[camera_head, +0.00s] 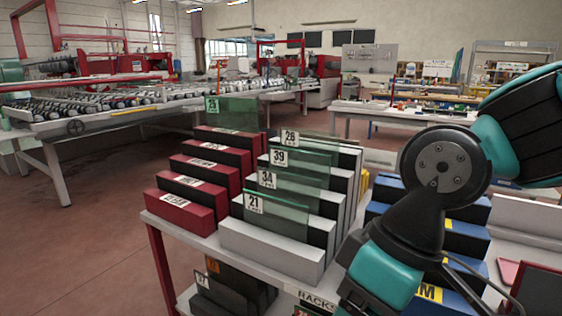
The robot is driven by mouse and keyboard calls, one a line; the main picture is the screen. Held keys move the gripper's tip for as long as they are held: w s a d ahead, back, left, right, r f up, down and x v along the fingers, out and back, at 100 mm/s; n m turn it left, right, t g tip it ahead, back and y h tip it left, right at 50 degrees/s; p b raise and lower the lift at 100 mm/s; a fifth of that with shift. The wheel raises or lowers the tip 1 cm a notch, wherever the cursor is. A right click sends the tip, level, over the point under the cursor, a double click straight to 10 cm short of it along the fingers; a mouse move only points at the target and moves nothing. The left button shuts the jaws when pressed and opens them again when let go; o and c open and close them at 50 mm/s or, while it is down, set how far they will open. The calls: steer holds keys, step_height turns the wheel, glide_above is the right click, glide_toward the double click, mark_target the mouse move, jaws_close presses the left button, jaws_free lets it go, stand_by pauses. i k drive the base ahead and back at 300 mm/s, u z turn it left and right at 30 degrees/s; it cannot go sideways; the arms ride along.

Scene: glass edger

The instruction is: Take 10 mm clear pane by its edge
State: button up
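Several greenish glass panes stand upright on a rack cart. One pane (280,208) with a tag that seems to read 21 is at the front of the grey-white slotted rack (265,248). Behind it stand panes tagged about 34 (308,190), 39 (305,163) and 26 (322,143). Another pane (238,114) tagged about 25 stands at the back of the red slotted rack (185,208). I cannot tell which pane is the 10 mm clear one. My teal and black arm is at the right, in front of part of the racks; my gripper is out of view.
A blue slotted rack (467,240) stands right of the grey-white one, partly behind my arm. Dark blocks (213,304) sit on a lower shelf. A long roller machine (100,105) runs along the back left. The floor (75,240) at left is clear.

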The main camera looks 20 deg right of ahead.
mark_target(317, 166)
steer(key=z, duration=0.25)
steer(key=k, duration=0.4)
steer(key=u, duration=1.35)
steer(key=i, duration=1.25)
steer(key=z, duration=0.8)
steer(key=i, duration=0.55)
steer(key=z, duration=0.65)
